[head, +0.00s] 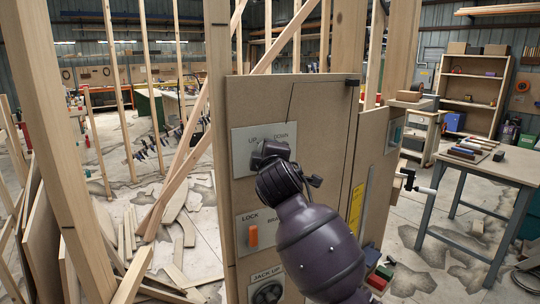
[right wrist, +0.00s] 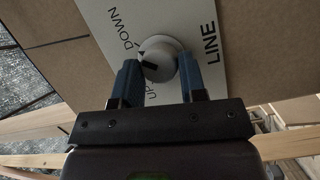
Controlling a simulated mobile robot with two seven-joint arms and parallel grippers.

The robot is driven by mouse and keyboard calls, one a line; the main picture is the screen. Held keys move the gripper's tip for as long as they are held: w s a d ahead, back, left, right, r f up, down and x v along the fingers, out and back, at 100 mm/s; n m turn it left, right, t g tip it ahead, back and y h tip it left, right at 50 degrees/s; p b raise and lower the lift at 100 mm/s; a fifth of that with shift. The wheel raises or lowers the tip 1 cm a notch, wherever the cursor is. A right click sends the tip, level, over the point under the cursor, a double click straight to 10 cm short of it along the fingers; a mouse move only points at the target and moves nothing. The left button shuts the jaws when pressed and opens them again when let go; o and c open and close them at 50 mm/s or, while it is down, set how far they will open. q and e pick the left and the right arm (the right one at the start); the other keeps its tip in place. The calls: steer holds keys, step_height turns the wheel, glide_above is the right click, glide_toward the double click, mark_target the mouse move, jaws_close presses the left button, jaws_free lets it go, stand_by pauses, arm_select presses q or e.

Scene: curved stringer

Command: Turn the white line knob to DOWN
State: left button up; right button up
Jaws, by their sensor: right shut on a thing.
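The white line knob (right wrist: 160,55) sits on a white plate (right wrist: 197,28) printed LINE, UP and DOWN in the right wrist view. A black mark on the knob's left side lies between the UP and DOWN words. My right gripper (right wrist: 160,75) has its two blue fingers on either side of the knob, shut on it. In the head view, my right gripper (head: 268,152) reaches the UP/DOWN plate (head: 241,149) at the top of the wooden panel and hides the knob. My left gripper is not in view.
Below on the panel are a LOCK plate with an orange handle (head: 253,236) and a JACK UP plate with a dark knob (head: 267,293). A yellow strip (head: 356,207) and a crank (head: 416,184) are to the right. Wooden posts (head: 58,130) stand left.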

steer(key=shift+m+g, duration=0.5)
steer(key=shift+m, duration=0.4)
steer(key=shift+r, duration=0.1)
steer(key=o, duration=0.9)
steer(key=s, duration=0.3)
steer(key=s+d+b, duration=0.1)
steer(key=s, duration=0.3)
steer(key=s+b, duration=0.1)
steer(key=s, duration=0.2)
steer(key=shift+s+d+r, duration=0.2)
steer(key=shift+s+r, duration=0.2)
